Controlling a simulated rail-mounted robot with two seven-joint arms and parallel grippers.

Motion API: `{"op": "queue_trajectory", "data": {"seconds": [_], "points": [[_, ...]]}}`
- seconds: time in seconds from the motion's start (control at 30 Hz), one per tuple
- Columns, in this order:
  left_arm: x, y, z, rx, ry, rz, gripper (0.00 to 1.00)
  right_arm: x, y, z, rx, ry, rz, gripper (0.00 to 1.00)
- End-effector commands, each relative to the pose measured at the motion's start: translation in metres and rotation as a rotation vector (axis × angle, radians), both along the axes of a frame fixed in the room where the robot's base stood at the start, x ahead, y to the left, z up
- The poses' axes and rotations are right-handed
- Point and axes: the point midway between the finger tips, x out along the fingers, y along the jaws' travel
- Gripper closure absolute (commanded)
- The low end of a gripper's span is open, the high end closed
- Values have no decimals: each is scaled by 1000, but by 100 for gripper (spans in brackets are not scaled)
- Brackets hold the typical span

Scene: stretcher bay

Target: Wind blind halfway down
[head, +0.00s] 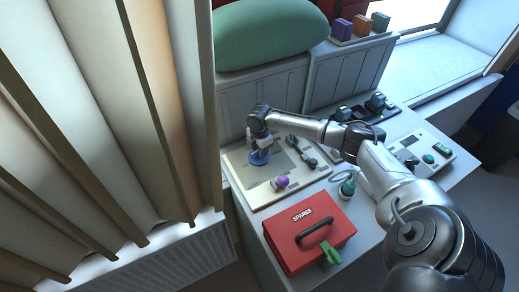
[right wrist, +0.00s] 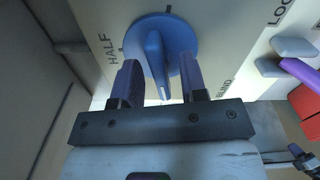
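A blue knob (head: 260,158) sits on a cream control panel (head: 236,175) on the bench. In the right wrist view the knob (right wrist: 175,35) has a raised bar handle with a pale mark at its lower end. The word HALF is printed left of it and BLIND to its lower right. My right gripper (head: 257,143) is over the knob. In the right wrist view its two fingers (right wrist: 162,85) stand open on either side of the handle, with gaps visible. Tall pale slats (head: 85,120), possibly the blind, hang at the left. My left gripper is not in view.
A purple knob (head: 282,182) and a dark lever (head: 302,152) share the panel. A red SPARES box (head: 310,232) stands in front of it. A green-topped item (head: 347,188) and a button box (head: 425,152) are to the right. A green cushion (head: 270,33) lies behind.

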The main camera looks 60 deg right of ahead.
Motion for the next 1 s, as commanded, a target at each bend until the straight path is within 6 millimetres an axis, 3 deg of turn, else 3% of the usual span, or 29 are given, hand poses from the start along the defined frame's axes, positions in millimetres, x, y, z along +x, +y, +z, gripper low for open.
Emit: {"op": "queue_trajectory", "data": {"seconds": [0.27, 0.67, 1.0], "points": [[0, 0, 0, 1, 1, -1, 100, 0, 0, -1, 0, 0, 0, 63], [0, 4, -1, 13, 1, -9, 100, 0, 0, 0, 0, 0, 0, 100], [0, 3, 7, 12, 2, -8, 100, 0, 0, 3, 2, 0, -30, 100]]}}
